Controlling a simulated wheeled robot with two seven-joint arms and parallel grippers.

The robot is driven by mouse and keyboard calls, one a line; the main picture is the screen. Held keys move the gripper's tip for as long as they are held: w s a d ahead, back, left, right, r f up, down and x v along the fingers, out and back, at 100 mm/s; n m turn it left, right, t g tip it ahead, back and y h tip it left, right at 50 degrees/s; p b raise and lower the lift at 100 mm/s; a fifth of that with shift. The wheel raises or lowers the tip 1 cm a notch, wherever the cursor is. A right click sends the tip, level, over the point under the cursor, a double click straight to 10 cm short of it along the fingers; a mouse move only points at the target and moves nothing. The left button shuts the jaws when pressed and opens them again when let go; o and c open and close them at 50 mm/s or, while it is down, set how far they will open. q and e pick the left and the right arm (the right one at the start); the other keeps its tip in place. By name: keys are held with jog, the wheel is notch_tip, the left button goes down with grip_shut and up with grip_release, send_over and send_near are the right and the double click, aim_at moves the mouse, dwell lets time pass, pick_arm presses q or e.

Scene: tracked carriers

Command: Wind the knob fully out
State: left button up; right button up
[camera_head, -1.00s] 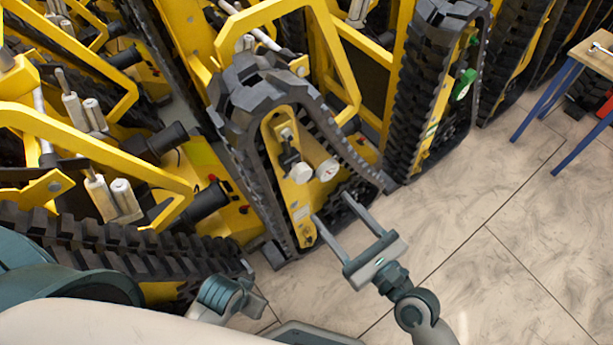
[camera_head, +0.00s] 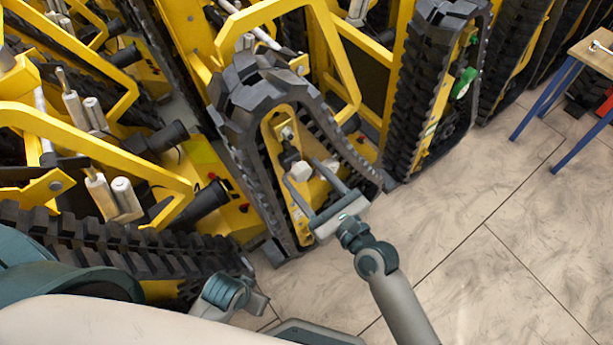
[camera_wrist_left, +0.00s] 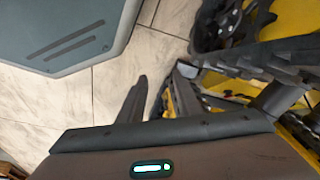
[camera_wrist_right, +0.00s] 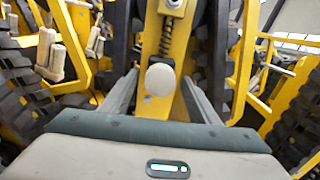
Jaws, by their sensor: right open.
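A pale, blunt knob (camera_head: 300,172) stands out from the yellow side plate of the nearest tracked carrier (camera_head: 277,128), inside its black track loop. My right gripper (camera_head: 305,176) is open, with its two fingers reaching towards this plate. In the right wrist view the round knob face (camera_wrist_right: 160,80) shows between the spread fingertips, with a gap on both sides. In the head view a second pale round part beside the knob is partly hidden by a finger. My left gripper (camera_wrist_left: 161,72) has its fingers apart and holds nothing visible, low beside a black track.
More yellow carriers with black tracks crowd the left and back. A green part (camera_head: 463,83) sits on the neighbouring carrier's side. A wooden-topped table (camera_head: 592,55) with blue legs stands at the far right. The tiled floor (camera_head: 490,240) at right is clear.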

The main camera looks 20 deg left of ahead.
jog(key=c, duration=1)
jog(key=shift+c, duration=0.2)
